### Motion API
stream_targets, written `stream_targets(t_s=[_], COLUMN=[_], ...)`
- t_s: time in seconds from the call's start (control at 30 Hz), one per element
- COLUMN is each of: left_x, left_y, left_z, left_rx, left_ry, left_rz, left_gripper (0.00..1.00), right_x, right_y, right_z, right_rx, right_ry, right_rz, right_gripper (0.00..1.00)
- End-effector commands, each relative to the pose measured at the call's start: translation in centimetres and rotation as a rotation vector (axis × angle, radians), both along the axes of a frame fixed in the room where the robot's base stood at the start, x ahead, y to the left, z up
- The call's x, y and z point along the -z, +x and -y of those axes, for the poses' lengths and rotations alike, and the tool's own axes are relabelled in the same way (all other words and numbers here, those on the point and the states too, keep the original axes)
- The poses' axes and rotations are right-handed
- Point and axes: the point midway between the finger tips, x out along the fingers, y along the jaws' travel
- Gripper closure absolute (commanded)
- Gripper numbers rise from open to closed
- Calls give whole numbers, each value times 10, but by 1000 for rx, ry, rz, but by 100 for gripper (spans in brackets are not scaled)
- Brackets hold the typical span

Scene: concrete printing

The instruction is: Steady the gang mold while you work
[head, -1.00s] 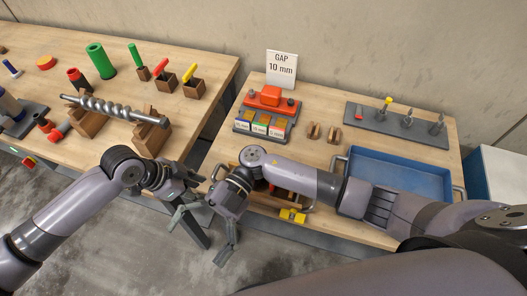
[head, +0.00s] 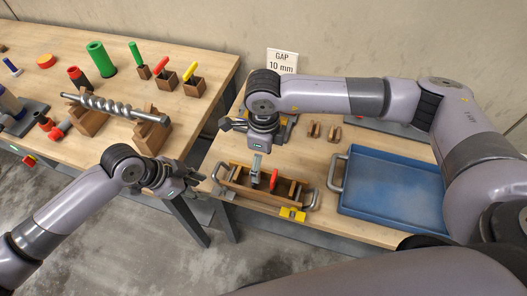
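The gang mold (head: 236,184), a wooden box with dividers and a metal handle at each end, sits near the front edge of the right table. A red-handled tool (head: 273,181) stands in or over it, and a yellow piece (head: 293,214) is at its front right. My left gripper (head: 198,184) is open and empty in front of the gap between the tables, just left of the mold's left handle (head: 217,172); I see no contact. My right gripper (head: 243,146) is open, its fingers spread above the mold's back left, with one finger pointing down toward it.
A blue tray (head: 395,190) lies right of the mold. Two small wooden pieces (head: 324,131) and a "GAP 10 mm" sign (head: 282,63) are behind. The left table holds an auger (head: 110,108) on wooden rests and several coloured tools.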

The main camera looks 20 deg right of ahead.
Motion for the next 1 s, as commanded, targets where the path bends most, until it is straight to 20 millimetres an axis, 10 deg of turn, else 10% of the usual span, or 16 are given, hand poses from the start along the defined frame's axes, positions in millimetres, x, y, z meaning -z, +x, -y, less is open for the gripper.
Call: stream_targets(t_s=[0.6, 1.0], left_x=[0, 0], left_y=[0, 0], left_z=[0, 0], left_rx=[0, 0], left_ry=[0, 0], left_rz=[0, 0], left_gripper=[67, 67], right_x=[121, 150], right_y=[-1, -1], right_z=[0, 0], right_rx=[3, 3], right_ry=[0, 2], right_rz=[-5, -3], right_gripper=[5, 5])
